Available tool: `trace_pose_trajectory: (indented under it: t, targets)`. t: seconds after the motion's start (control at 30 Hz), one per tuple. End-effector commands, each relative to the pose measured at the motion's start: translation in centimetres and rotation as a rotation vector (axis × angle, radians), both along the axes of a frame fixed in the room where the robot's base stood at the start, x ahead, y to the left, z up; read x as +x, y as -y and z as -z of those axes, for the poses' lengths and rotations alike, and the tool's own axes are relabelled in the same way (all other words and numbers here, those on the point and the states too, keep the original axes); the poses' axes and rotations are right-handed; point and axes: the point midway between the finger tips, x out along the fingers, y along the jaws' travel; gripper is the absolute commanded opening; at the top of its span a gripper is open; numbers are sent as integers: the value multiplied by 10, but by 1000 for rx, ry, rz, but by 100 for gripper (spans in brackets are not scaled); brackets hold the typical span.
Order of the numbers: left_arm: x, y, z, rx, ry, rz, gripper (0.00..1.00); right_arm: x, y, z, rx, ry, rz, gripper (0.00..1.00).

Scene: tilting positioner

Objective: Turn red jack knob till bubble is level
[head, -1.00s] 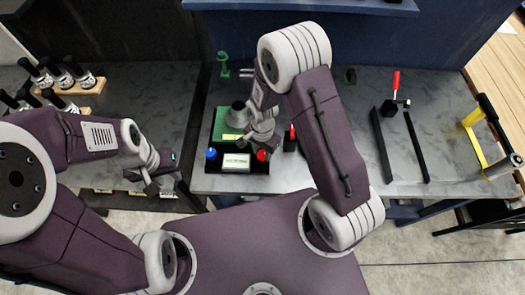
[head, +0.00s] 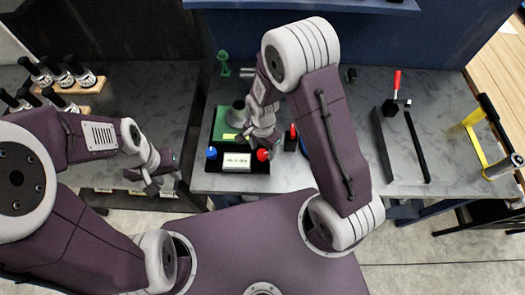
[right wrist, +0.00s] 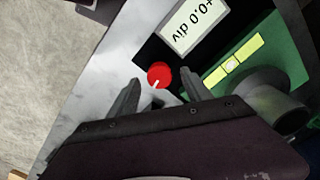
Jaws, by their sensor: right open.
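The red jack knob (head: 262,155) stands at the front right of the positioner's black base (head: 262,185). In the right wrist view the red knob (right wrist: 160,75) has a white mark and lies between the tips of my open right gripper (right wrist: 159,88); contact cannot be told. My right gripper (head: 262,143) hangs over the knob in the head view. The yellow-green bubble vial (right wrist: 235,62) sits on the green plate (right wrist: 275,38); its bubble shows as a pale patch near the middle. The display (right wrist: 193,22) reads +0.0 div. My left gripper (head: 163,184) is empty and appears open, away from the positioner.
A blue knob (head: 211,152) stands at the base's front left. A black block with a red top (head: 291,138) is close to the right of my right gripper. A red-handled clamp (head: 396,85) and a yellow frame (head: 478,140) are further right.

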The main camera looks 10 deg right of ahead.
Motion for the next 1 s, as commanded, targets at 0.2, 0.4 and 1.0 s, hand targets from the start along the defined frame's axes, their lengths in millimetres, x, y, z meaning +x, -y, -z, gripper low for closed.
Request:
trace_pose_trajectory:
  t: [0.2,0.4,1.0]
  targets:
    - [0,0,7,0,0,0,36,1,-1,-46,1,6,-1,57]
    - [0,0,8,0,0,0,36,-1,-1,-71,-1,1,-1,57]
    - [0,0,18,0,0,0,36,5,7,-71,5,23,28,57]
